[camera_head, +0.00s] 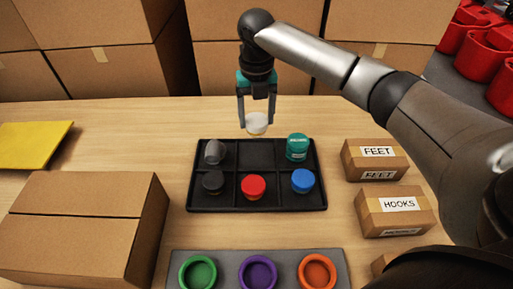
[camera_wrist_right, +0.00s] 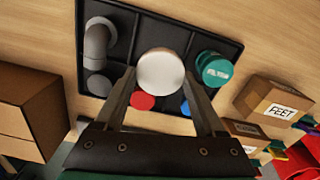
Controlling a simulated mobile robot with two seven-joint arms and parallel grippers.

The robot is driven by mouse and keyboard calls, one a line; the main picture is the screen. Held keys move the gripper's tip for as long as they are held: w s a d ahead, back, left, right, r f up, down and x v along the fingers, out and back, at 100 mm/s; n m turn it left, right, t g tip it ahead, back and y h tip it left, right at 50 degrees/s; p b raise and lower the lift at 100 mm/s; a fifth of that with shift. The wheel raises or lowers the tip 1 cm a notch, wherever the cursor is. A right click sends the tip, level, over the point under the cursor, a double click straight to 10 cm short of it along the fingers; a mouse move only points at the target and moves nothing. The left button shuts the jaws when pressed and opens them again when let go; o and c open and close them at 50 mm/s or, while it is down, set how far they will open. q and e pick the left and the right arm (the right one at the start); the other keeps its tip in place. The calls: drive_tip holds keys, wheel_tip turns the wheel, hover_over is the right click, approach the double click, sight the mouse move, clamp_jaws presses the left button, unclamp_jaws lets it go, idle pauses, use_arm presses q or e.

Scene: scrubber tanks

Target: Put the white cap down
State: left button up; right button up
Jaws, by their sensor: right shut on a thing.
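The white cap (camera_head: 257,123) is held between the fingertips of my right gripper (camera_head: 257,112), above the back edge of the black compartment tray (camera_head: 234,206). In the right wrist view the white cap (camera_wrist_right: 161,70) sits between the two finger ends of the right gripper (camera_wrist_right: 162,88). The tray's back row holds a grey elbow piece (camera_head: 214,152) at left and a teal capped jar (camera_head: 297,147) at right; the back middle compartment looks empty. The front row holds a dark cap (camera_head: 213,183), a red cap (camera_head: 253,187) and a blue cap (camera_head: 303,181). My left gripper is not in view.
Boxes labelled FEET (camera_head: 376,160) and HOOKS (camera_head: 395,211) stand right of the tray. A grey panel with green (camera_head: 198,272), purple (camera_head: 258,273) and orange (camera_head: 317,271) rings lies in front. A large cardboard box (camera_head: 80,225) stands left. Bare table lies behind the tray.

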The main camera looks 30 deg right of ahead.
sight(257, 131)
wheel_tip(257, 131, down, 5)
drive_tip(key=shift+f+b, duration=0.1)
drive_tip(key=shift+b, duration=0.65)
drive_tip(key=shift+f+b, duration=0.65)
drive_tip(key=shift+f, duration=1.05)
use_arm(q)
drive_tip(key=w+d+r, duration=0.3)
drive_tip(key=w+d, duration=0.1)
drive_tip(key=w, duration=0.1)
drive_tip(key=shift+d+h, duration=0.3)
use_arm(e)
drive_tip(key=shift+f, duration=0.5)
drive_tip(key=shift+f, duration=0.15)
drive_tip(key=o, duration=1.6)
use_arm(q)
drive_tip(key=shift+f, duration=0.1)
